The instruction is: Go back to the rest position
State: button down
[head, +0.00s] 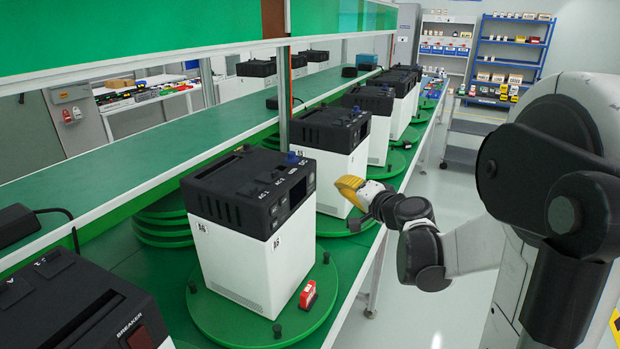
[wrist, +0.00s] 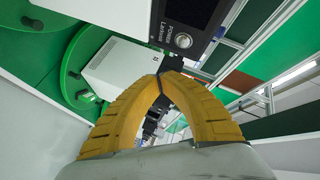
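My gripper (head: 347,186) has yellow fingers and is held out over the edge of the green line, beside the white and black boxes. In the wrist view, its two ridged fingers (wrist: 163,76) arch together and meet at the tips, with nothing seen between them. The nearest whole box (head: 246,262) is white with a black top and stands on a green turntable (head: 318,315). A second box (head: 340,172) stands just behind the gripper in the picture. The wrist view shows a white box side (wrist: 122,68) and a dark panel with a round knob (wrist: 184,41) close beyond the fingertips.
A red block (head: 308,295) sits at the near turntable's rim. Another black unit (head: 75,310) fills the lower left. More boxes line the bench behind. A green shelf (head: 120,150) runs above the line at left. Open floor (head: 455,190) lies to the right.

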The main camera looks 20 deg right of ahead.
jog(key=s+a+n+g+y, duration=0.2)
jog(key=s+a+n+g, duration=0.35)
jog(key=a, duration=1.05)
jog(key=s+a+f+n+g+h, duration=0.1)
jog(key=s+a+f+n, duration=0.1)
jog(key=s, duration=0.8)
jog(key=s+a+f+n+g+h, duration=0.1)
jog(key=s+f+n, duration=0.3)
jog(key=s, duration=0.6)
jog(key=shift+s+a+g+h, duration=0.3)
jog(key=shift+s+a+g, duration=0.05)
jog(key=shift+a+g, duration=0.25)
jog(key=shift+f, duration=0.1)
